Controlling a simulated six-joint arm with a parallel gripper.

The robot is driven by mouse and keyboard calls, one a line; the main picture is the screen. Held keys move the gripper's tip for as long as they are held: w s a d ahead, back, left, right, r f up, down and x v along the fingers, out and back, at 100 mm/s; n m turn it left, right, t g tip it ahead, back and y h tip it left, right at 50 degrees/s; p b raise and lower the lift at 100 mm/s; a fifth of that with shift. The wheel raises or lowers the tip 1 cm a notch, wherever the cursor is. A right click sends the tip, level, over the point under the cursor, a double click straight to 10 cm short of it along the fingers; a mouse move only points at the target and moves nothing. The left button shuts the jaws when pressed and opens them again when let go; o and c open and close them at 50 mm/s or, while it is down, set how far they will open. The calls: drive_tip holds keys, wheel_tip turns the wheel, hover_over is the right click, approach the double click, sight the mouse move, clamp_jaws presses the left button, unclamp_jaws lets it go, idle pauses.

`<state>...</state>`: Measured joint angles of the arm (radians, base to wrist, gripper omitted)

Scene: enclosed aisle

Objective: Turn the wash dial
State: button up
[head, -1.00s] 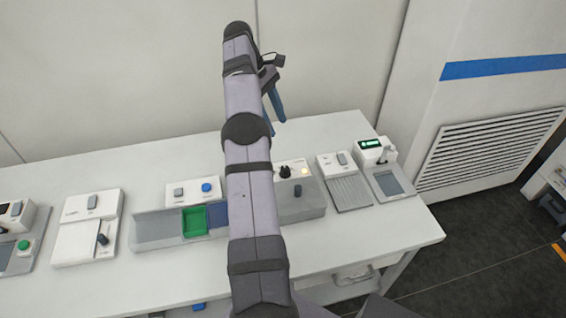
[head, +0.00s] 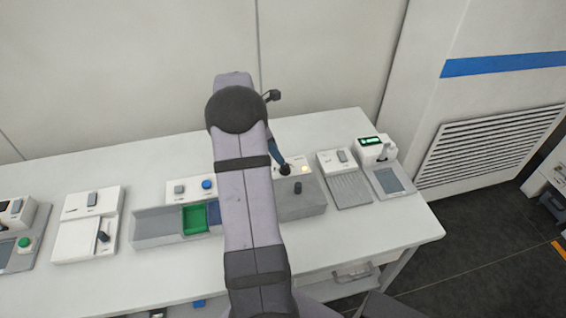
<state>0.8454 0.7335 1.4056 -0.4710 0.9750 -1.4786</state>
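A black dial (head: 285,170) stands on the white-topped unit with a lit yellow lamp, right of my arm; its label is too small to read, so I take it for the wash dial. My gripper (head: 279,158) points down at the dial, its blue finger tip at or just above the knob. I cannot tell whether they touch. My arm hides most of the gripper and the left part of this unit. Whether the fingers are apart or closed on the dial does not show.
A grey ridged unit (head: 345,185) and a device with a green display (head: 370,141) stand to the right. Left are a grey tray (head: 160,227) with a green bin (head: 194,218), and white switch units (head: 84,240). The table's (head: 130,168) back strip is clear.

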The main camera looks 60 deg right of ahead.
sight(285, 166)
drive_tip(key=shift+p+x, duration=1)
drive_tip(key=shift+x, duration=2.65)
drive_tip(key=c, duration=1)
drive_tip(key=shift+c, duration=0.2)
